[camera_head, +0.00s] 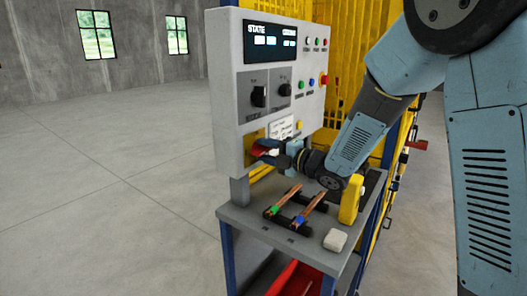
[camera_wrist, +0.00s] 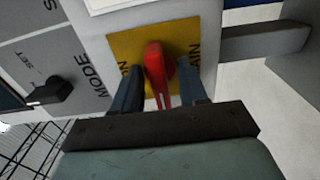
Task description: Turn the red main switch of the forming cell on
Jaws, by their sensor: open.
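The red main switch handle (camera_wrist: 157,68) sits on a yellow plate (camera_wrist: 126,45) in the wrist view. It runs up and down in that picture, with partly hidden lettering on both sides. My gripper (camera_wrist: 158,88) is open, with one finger on each side of the handle; gaps show, and I cannot tell whether either finger touches it. In the head view my gripper (camera_head: 270,150) is at the lower part of the grey control panel (camera_head: 228,95). There the switch is mostly hidden by the gripper, with a bit of the yellow plate (camera_head: 251,140) showing.
Black knobs (camera_head: 258,96) and several coloured buttons (camera_head: 323,80) are higher on the panel. Below the arm, a grey table (camera_head: 245,217) carries copper tubes (camera_head: 288,198) on dark rests, a yellow block (camera_head: 350,200) and a white block (camera_head: 335,240). The floor at left is clear.

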